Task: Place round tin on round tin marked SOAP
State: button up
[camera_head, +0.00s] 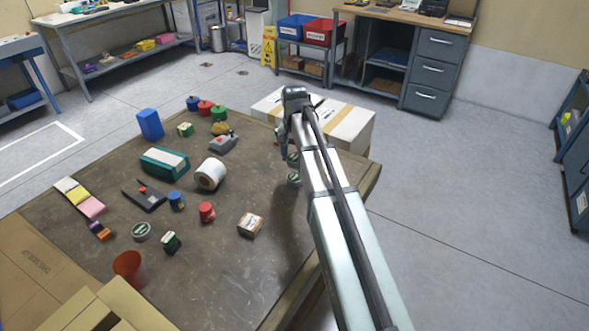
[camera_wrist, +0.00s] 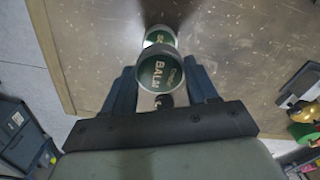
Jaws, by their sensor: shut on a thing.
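My gripper (camera_wrist: 162,84) is shut on a dark green round tin with a pale rim, marked BALM (camera_wrist: 160,72), which sits between the two fingers in the wrist view. Another green round tin (camera_wrist: 161,36), its lettering starting with SO, shows just past the held tin and is partly hidden by it. In the head view the held tin (camera_head: 293,157) is above the SOAP tin (camera_head: 293,178), which stands on the table near its right side. I cannot tell whether the two tins touch. My arm covers part of this spot.
Another round tin (camera_head: 141,231) lies on the brown table (camera_head: 215,270). A small box (camera_head: 250,224), a white roll (camera_head: 210,174), a red can (camera_head: 207,211) and several other items stand to the left. A white carton (camera_head: 345,125) is beyond the table's right edge.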

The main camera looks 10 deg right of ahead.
aim_at(295, 158)
jog(key=shift+f, duration=2.9)
jog(key=o, duration=1.1)
jog(key=shift+f, duration=0.15)
notch_tip(295, 158, up, 12)
jog(key=shift+r, duration=0.15)
